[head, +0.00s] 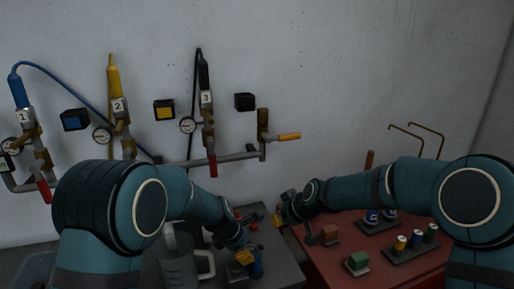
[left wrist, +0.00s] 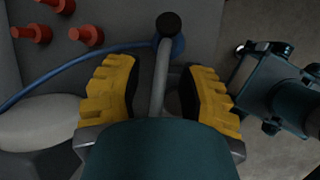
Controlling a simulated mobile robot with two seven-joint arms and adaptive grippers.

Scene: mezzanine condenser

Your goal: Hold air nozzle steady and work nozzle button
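In the left wrist view, a grey tube with a round black end (left wrist: 168,26) lies between the yellow fingers of my left gripper (left wrist: 161,88), with gaps visible on both sides. Blue shows behind the black end, with a blue hose joining it. The button cannot be made out. My right gripper (head: 280,218) is above the seam between bench and red table, apart from the nozzle; its finger opening is unclear.
A grey jug (head: 178,262) stands left of my left gripper. Red pegs (left wrist: 85,36) stand on the bench. The red table (head: 322,266) holds small blocks and racked cans (head: 401,243). Pipes, gauges and numbered valves (head: 118,106) line the wall.

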